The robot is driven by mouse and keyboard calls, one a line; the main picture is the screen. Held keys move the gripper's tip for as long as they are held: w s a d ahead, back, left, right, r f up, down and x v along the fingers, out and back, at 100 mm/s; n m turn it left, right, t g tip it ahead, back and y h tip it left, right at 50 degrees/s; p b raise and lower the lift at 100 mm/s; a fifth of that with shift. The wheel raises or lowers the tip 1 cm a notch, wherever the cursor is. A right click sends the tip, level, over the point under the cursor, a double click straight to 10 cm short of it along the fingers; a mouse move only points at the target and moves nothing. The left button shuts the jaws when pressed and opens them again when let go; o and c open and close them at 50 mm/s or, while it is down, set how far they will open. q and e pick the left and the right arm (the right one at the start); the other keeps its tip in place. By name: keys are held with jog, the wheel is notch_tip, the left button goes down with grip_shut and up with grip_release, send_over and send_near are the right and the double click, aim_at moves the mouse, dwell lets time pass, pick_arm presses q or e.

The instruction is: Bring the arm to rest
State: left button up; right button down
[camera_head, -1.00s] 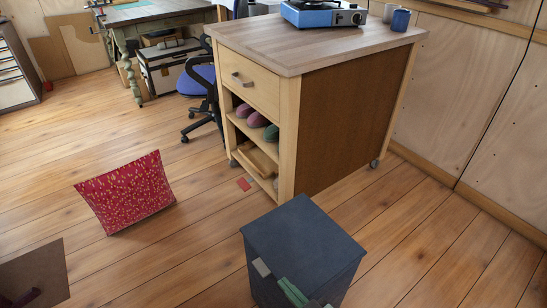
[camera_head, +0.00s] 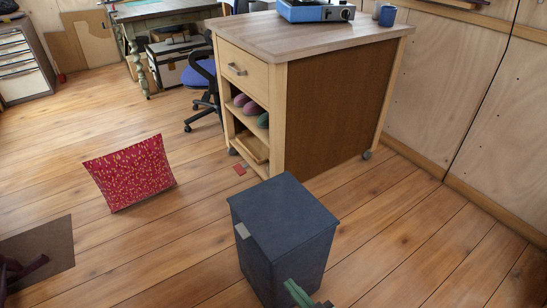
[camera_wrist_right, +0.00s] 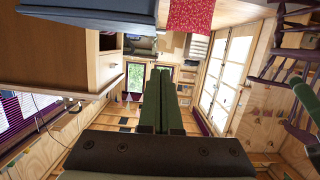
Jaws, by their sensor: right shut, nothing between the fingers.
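My right gripper (camera_head: 298,293) shows at the bottom edge of the head view, just in front of the dark blue-grey box; only its green fingers and a bit of dark body are in frame. In the right wrist view its two long green fingers (camera_wrist_right: 161,105) lie together, shut, with nothing between them.
The dark box (camera_head: 285,205), with a grey tab on its edge, stands close by the right gripper. Behind it is a wheeled wooden cabinet (camera_head: 335,115) with a blue record player (camera_head: 315,12). A red cushion (camera_head: 130,173) lies left; floor between is open.

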jog(key=d+f+n+g+h, duration=0.1)
jog(key=d+f+n, duration=0.25)
jog(key=d, duration=0.85)
jog(key=s+d+r+m+g+h, duration=0.25)
jog(key=s+d+g+h, duration=0.35)
jog(key=s, duration=0.5)
jog(key=a+r+m+t+y+p, duration=0.1)
jog(key=a+r+m+t+y, duration=0.15)
jog(key=a+m, duration=0.45)
pick_arm(q)
notch_tip(320, 180, up, 14)
jog(key=a+p, duration=0.3)
jog(key=p, duration=1.4)
jog(key=shift+s+n+y+p, duration=0.3)
jog(key=shift+s+y+p, duration=0.05)
jog(key=shift+s+y, duration=0.1)
pick_arm(e)
notch_tip(320, 180, up, 12)
jog(key=n+t+h, duration=0.1)
jog(key=shift+s+d+r, duration=0.25)
jog(key=shift+s+d, duration=0.15)
